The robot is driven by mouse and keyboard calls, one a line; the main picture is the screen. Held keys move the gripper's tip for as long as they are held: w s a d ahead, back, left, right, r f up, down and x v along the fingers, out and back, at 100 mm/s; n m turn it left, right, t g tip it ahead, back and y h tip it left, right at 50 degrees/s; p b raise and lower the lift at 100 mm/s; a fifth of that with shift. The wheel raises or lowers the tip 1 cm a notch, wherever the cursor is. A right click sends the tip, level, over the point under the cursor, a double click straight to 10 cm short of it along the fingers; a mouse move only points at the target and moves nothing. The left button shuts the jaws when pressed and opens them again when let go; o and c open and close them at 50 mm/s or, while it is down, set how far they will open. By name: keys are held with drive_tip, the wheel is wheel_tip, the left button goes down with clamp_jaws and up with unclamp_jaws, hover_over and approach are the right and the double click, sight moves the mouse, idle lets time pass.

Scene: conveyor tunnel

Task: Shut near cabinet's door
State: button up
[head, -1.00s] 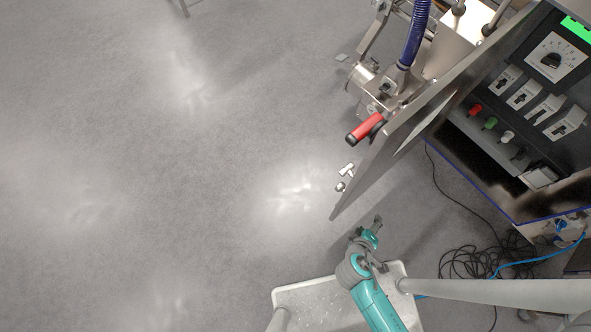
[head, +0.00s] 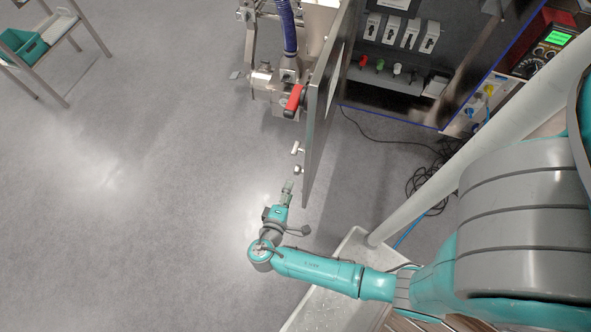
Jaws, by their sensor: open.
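The near cabinet (head: 396,88) stands open at the top right, with switches and coloured knobs showing inside. Its door (head: 319,120) is a dark panel seen nearly edge-on, swung out toward me from the cabinet's left side. A red handle (head: 294,98) and small metal fittings (head: 297,150) show along the door's left side. My gripper (head: 287,190) is open and empty, just left of the door's lower end and close to the lower fitting. In this view I cannot tell whether it touches the door.
Steel machinery with a blue hose (head: 287,28) stands left of the door. Black cables (head: 432,180) lie on the floor below the cabinet. The floor at the left is clear.

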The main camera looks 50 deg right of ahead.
sight(296, 174)
drive_tip(key=shift+x, duration=5.25)
drive_tip(key=shift+s, duration=0.1)
clamp_jaws()
